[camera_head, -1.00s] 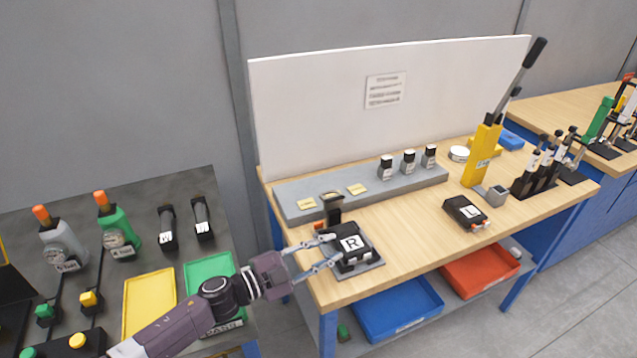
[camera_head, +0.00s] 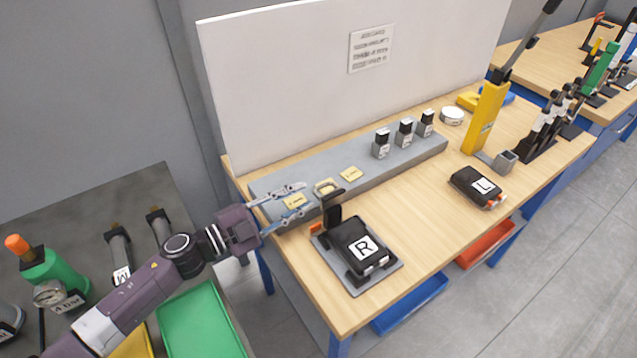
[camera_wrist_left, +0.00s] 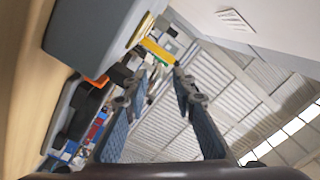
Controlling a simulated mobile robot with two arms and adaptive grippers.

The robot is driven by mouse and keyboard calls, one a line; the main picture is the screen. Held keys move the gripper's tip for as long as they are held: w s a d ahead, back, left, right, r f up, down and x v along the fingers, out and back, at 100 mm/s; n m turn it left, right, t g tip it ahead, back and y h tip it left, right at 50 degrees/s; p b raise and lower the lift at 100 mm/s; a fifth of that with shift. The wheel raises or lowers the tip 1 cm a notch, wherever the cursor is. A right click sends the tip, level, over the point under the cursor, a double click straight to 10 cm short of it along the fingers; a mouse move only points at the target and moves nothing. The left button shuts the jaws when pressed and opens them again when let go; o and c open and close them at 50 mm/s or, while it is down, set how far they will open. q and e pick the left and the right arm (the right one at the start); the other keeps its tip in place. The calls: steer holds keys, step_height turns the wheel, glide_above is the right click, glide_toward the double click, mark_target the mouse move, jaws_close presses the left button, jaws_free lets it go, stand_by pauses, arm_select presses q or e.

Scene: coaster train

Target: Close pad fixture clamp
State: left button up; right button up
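The pad fixture is a grey plate (camera_head: 388,279) on the near left part of the wooden bench, with a black pad labelled R (camera_head: 362,246) on it. Its dark clamp lever (camera_head: 333,212) stands upright at the plate's back left, beside a small orange part. My left gripper (camera_head: 304,197) is open and empty, behind and left of the lever, its fingers pointing right over the grey ledge. In the left wrist view, its two fingers (camera_wrist_left: 157,82) are spread with nothing between them. Contact with the lever cannot be told. My right gripper is out of view.
The grey ledge (camera_head: 385,170) carries yellow tags and several small dark-topped blocks. A white panel (camera_head: 290,80) stands behind. A black pad labelled L (camera_head: 478,187) and a yellow press (camera_head: 485,120) are farther right. Bare bench lies between the pads.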

mark_target(323, 185)
arm_select(q)
steer(key=p+x, duration=0.1)
steer(key=x, duration=0.4)
steer(key=shift+w+d+r, duration=0.1)
steer(key=shift+w+d, duration=0.05)
steer(key=shift+d, duration=0.1)
steer(key=shift+w+d, duration=0.35)
steer(key=shift+d, duration=0.2)
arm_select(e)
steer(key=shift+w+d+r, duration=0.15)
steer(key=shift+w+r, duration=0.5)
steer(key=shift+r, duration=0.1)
